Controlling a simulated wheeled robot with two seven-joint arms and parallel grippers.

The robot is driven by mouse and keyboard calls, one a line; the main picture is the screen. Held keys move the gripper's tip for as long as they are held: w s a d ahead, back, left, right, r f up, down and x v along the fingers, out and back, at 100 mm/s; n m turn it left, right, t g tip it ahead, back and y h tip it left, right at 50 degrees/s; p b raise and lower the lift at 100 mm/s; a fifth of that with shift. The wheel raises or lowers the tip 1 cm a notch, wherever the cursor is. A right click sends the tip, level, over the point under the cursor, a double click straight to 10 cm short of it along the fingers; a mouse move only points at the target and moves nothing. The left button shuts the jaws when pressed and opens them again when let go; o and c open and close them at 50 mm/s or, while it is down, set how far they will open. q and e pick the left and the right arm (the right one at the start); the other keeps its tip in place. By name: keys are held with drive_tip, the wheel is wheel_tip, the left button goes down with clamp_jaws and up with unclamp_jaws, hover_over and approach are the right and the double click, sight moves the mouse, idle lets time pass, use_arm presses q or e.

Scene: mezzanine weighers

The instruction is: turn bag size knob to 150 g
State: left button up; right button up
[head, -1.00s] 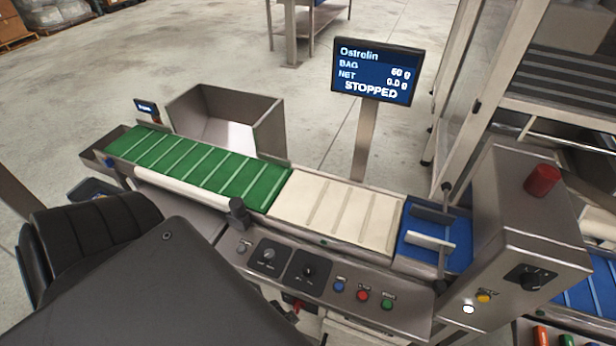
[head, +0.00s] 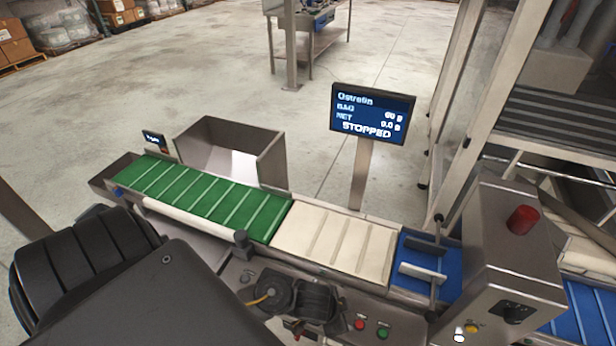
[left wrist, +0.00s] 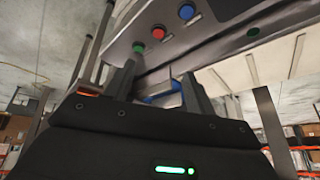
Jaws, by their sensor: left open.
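The control panel (head: 235,278) runs along the front of the weigher. The part that carried two dark dials is now covered in the head view by my left gripper (head: 293,296), so neither dial nor its pointer can be read. The display (head: 373,114) reads Ostrelin, BAG 60 g as far as I can tell, NET 0.0 g, STOPPED. In the left wrist view my left gripper (left wrist: 160,82) is open, its two fingers apart. A green button (left wrist: 139,47), a red button (left wrist: 158,33) and a blue button (left wrist: 187,12) lie beyond the fingers. No dial shows there. My right gripper is out of view.
A green belt (head: 205,195), a white belt (head: 340,240) and a blue belt section (head: 425,262) lie behind the panel. A steel cabinet (head: 515,245) with a red cap (head: 522,219) and a black knob (head: 512,312) rises at right. A post (head: 242,245) stands at the panel's back edge.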

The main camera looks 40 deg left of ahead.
use_arm(q)
drive_tip(key=w+a+f+m+g+y, duration=0.1)
drive_tip(key=a+f+m+g, duration=0.15)
drive_tip(key=a, duration=0.45)
drive_tip(key=w+a+f+m+g+y, duration=0.1)
drive_tip(key=w+a+f+g, duration=0.15)
drive_tip(key=a, duration=0.45)
drive_tip(key=shift+n, duration=0.25)
drive_tip(key=f+b, duration=0.1)
drive_tip(key=f, duration=0.1)
drive_tip(key=f+b, duration=0.1)
drive_tip(key=f, duration=0.2)
drive_tip(key=s+f+b, duration=0.1)
drive_tip(key=f, duration=0.2)
drive_tip(key=shift+f, duration=0.65)
drive_tip(key=shift+c, duration=0.4)
drive_tip(key=c, duration=0.9)
